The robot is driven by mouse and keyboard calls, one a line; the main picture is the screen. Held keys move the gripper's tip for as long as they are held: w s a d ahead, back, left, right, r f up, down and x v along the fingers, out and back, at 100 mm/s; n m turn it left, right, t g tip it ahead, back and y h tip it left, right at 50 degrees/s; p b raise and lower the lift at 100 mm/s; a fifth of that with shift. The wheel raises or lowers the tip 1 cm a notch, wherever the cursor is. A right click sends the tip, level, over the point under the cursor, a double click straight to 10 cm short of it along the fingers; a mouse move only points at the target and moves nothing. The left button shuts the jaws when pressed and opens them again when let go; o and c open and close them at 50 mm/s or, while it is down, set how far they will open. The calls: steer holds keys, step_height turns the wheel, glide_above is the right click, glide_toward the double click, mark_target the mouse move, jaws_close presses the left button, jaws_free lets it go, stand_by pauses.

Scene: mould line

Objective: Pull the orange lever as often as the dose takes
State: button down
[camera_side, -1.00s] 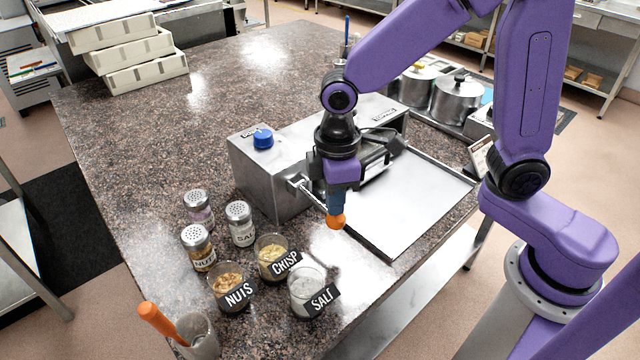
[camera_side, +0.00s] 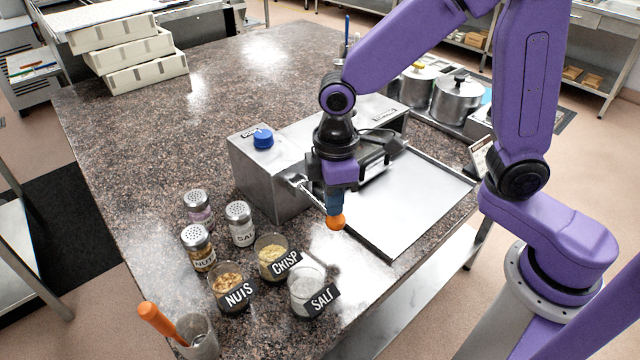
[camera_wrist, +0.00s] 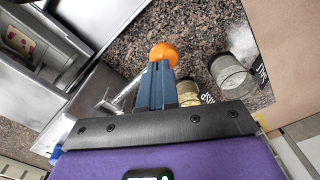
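The orange lever knob (camera_side: 335,222) sits at the end of a metal lever rod (camera_side: 298,181) that comes from the front of the steel machine (camera_side: 262,180). My gripper (camera_side: 334,208) points down right at the knob, and its fingers cover part of the lever. In the wrist view the orange knob (camera_wrist: 163,54) shows just beyond the tips of my blue-grey fingers (camera_wrist: 158,70). The fingers look close together there, with the knob at their tips. Whether they grip it or only touch it is hard to see. The machine has a blue knob (camera_side: 263,139) on top.
A flat metal tray (camera_side: 400,205) lies right of the lever. Jars labelled NUTS (camera_side: 228,290), CRISP (camera_side: 271,258) and SALT (camera_side: 306,290) stand in front, with several shakers (camera_side: 240,224) behind. An orange-handled tool (camera_side: 160,322) leans in a cup at the front left.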

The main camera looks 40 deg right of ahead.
step_height(320, 180, up, 12)
steer(key=shift+f, duration=0.15)
stand_by(1.0)
stand_by(0.7)
steer(key=shift+f, duration=2.1)
steer(key=shift+f, duration=0.1)
stand_by(0.9)
